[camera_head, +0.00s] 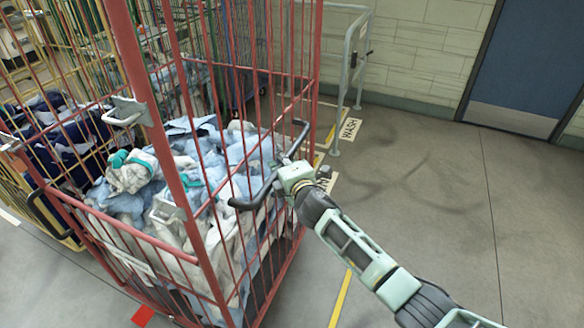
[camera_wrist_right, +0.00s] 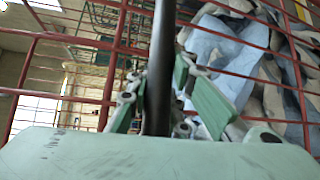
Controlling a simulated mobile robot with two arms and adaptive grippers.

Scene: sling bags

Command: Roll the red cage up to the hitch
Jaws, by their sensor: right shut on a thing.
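The red cage (camera_head: 184,197) is a tall wire trolley filled with blue, white and grey laundry. It stands left of centre in the head view. A black handle (camera_head: 246,204) sticks out from its near right side. My right gripper (camera_head: 280,180) is shut on this handle; in the right wrist view the dark bar (camera_wrist_right: 160,70) runs between its green fingers. A grey metal frame (camera_head: 350,62) with a latch stands on the floor behind the cage, beside the WASH label; I cannot tell whether it is the hitch. My left gripper is not in view.
A yellow cage (camera_head: 14,190) with dark blue laundry stands close at the left. A WASH floor label (camera_head: 349,129) and yellow floor lines (camera_head: 340,298) lie near the cage. A blue door (camera_head: 530,62) is at the back right. The floor at the right is clear.

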